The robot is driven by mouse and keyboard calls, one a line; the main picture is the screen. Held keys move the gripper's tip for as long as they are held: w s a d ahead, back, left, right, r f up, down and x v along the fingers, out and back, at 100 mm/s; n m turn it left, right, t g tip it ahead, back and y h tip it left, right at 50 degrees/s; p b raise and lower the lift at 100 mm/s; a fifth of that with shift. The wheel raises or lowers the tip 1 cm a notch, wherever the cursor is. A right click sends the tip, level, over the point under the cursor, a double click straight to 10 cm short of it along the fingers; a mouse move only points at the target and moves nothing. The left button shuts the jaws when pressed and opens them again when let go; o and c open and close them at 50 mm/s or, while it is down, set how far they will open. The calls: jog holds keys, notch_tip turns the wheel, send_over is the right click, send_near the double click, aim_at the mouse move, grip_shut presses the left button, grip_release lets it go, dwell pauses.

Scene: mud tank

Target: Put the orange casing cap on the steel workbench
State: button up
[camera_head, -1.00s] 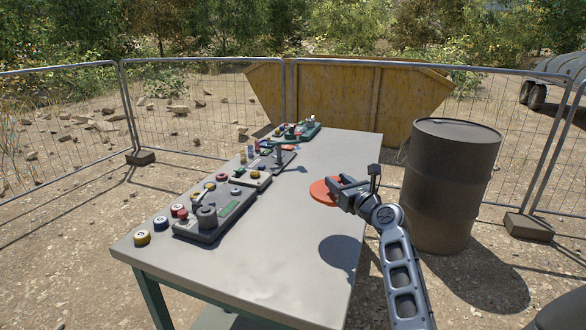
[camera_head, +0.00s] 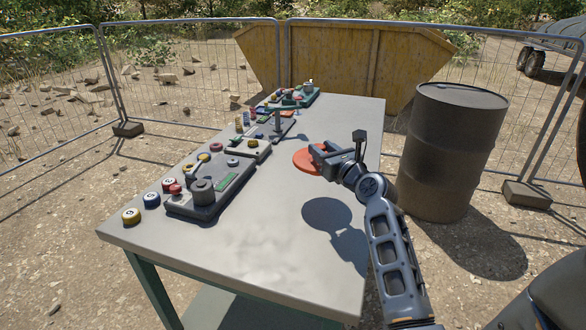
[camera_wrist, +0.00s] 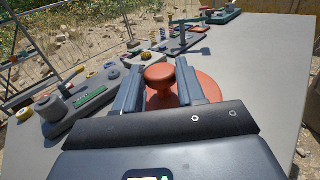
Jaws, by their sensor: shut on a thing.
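The orange casing cap (camera_head: 305,160) is a flat disc with a round knob on top. My gripper (camera_head: 318,152) is shut on its knob, and the wrist view shows the knob (camera_wrist: 160,76) between the two fingers (camera_wrist: 160,90). The cap is over the right half of the steel workbench (camera_head: 262,235). A dark round shadow lies on the bench nearer the front, apart from the cap, so the cap hangs above the top. Part of the disc is hidden by my fingers.
Control panels (camera_head: 215,185) and several small coloured round pieces (camera_head: 131,216) line the bench's left side. A dark drum (camera_head: 450,150) stands right of the bench. A yellow skip (camera_head: 345,65) and mesh fence are behind. The bench's front and right are clear.

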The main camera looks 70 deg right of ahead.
jog(key=shift+w+a+f+b, duration=0.3)
jog(key=shift+w+a+f, duration=0.35)
jog(key=shift+w+f, duration=0.7)
jog(key=shift+w+a+f+b, duration=0.25)
jog(key=shift+w+a+f, duration=0.35)
jog(key=shift+w+f, duration=0.75)
jog(key=shift+w+a+f+b, duration=0.3)
jog(key=shift+w+a+f, duration=0.5)
jog(key=shift+f, duration=0.95)
jog(key=shift+w+d, duration=0.15)
jog(key=shift+f, duration=0.15)
jog(key=o, duration=1.1)
jog(key=shift+o, duration=0.2)
